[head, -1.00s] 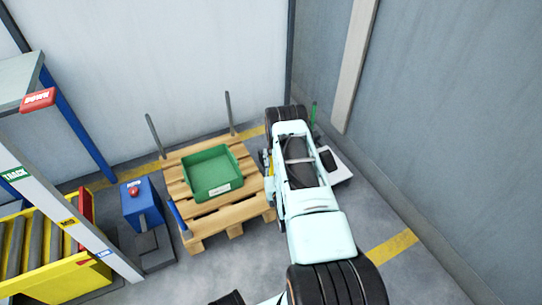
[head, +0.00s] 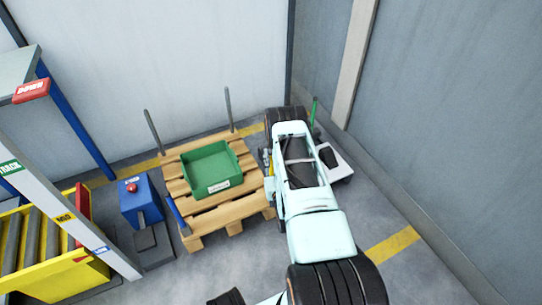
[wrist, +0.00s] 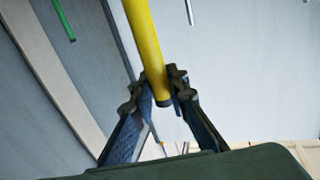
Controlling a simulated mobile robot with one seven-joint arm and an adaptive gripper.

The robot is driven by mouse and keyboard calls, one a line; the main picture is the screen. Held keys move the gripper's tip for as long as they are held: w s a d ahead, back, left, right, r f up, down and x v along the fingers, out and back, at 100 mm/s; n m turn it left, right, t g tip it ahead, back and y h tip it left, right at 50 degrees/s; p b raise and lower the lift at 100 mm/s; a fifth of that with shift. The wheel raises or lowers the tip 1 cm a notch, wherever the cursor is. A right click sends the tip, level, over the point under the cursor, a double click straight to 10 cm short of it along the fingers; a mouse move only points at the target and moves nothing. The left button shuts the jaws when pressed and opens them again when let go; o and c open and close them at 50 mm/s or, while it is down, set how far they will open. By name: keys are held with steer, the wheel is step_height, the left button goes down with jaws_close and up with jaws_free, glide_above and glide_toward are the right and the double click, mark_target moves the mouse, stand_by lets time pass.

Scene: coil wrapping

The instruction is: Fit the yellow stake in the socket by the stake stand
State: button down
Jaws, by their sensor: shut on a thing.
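The yellow stake (wrist: 149,45) is held between the fingertips of my gripper (wrist: 158,88) in the wrist view. It rises tilted toward the top edge, and its lower end shows just at the fingers. In the head view my arm hides most of the gripper; only a small yellow patch (head: 269,166) shows at its left side, by the pallet's right edge. The stake stand appears to be the white base (head: 341,170) right of my arm, partly hidden, with a green stake (head: 314,109) upright at its back. I cannot make out the empty socket.
A wooden pallet (head: 242,208) bears a green tray (head: 196,165). Grey stakes (head: 153,132) (head: 228,109) stand at its back corners and a blue stake (head: 176,214) at its front left. A blue button box (head: 141,204) and yellow roller conveyor (head: 62,283) stand left. Walls close the back and right.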

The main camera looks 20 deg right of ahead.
steer(key=shift+f+b, duration=0.7)
steer(key=shift+f, duration=0.2)
steer(key=c, duration=1.8)
jaws_free()
steer(key=shift+r, duration=5.05)
